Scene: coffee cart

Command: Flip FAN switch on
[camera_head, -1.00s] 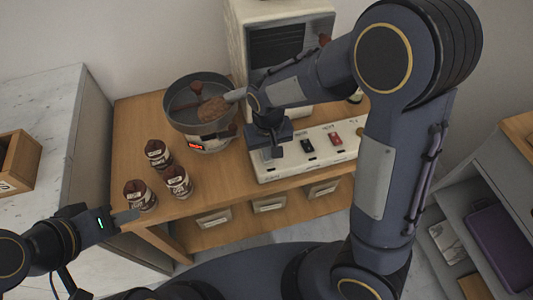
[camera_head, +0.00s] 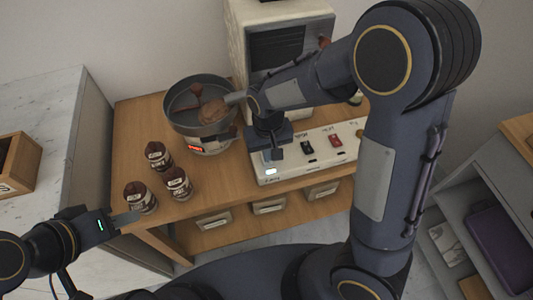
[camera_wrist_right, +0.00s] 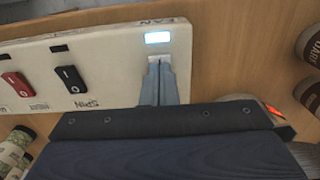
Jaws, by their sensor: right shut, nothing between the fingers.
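The white switch panel (camera_head: 300,168) lies along the front of the wooden cart. In the right wrist view, its FAN label (camera_wrist_right: 160,22) is upside down above a lit white-blue indicator (camera_wrist_right: 157,38). The indicator also glows in the head view (camera_head: 270,171). My right gripper (camera_head: 275,156) is shut and empty, its fingertips (camera_wrist_right: 161,62) down at the panel just below the indicator. They hide the FAN switch, so its position and any contact cannot be seen. My left gripper (camera_head: 128,216) hangs near the cart's front left corner; its opening is unclear.
A black SPIN switch (camera_wrist_right: 70,80) and a red switch (camera_wrist_right: 17,84) sit farther along the panel. A round roaster pan (camera_head: 183,128) stands behind, to the left. Several brown jars (camera_head: 178,184) stand on the cart's left part. Bare wood (camera_head: 222,176) lies between jars and panel.

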